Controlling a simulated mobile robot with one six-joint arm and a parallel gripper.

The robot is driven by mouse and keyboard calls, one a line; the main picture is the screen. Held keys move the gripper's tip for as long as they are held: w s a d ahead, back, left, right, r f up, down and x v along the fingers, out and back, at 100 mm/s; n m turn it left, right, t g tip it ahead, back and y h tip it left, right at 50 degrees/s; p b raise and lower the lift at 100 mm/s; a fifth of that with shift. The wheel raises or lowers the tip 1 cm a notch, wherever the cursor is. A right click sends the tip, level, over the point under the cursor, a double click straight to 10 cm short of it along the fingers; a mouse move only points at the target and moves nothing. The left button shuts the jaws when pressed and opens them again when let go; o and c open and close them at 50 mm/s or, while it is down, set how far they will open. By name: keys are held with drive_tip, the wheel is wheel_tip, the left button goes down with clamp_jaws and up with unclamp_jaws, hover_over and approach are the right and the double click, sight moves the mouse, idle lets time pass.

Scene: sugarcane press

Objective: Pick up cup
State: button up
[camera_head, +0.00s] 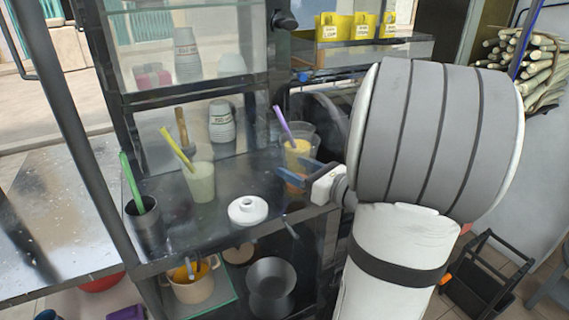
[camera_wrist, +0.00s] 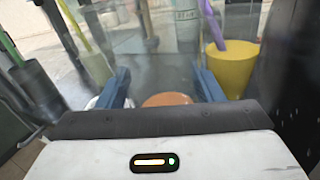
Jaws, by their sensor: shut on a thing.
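My gripper (camera_head: 305,174) has blue fingers and is at the right side of the dark metal counter. It is shut on a small orange-brown cup (camera_head: 291,182), mostly hidden by the fingers in the head view. In the wrist view its round orange top (camera_wrist: 168,99) shows between the two fingers (camera_wrist: 163,88). Whether it touches the counter is hard to tell.
A pale green drink (camera_head: 201,182) with a yellow straw, a dark cup (camera_head: 146,222) with a green straw, and a white round lid-like piece (camera_head: 248,210) are on the counter (camera_head: 228,178). Glass panels stand behind. A lower shelf holds a pot (camera_head: 191,285) and dark bowl (camera_head: 271,283).

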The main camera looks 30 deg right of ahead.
drive_tip(key=shift+v, duration=2.6)
drive_tip(key=shift+s, duration=0.1)
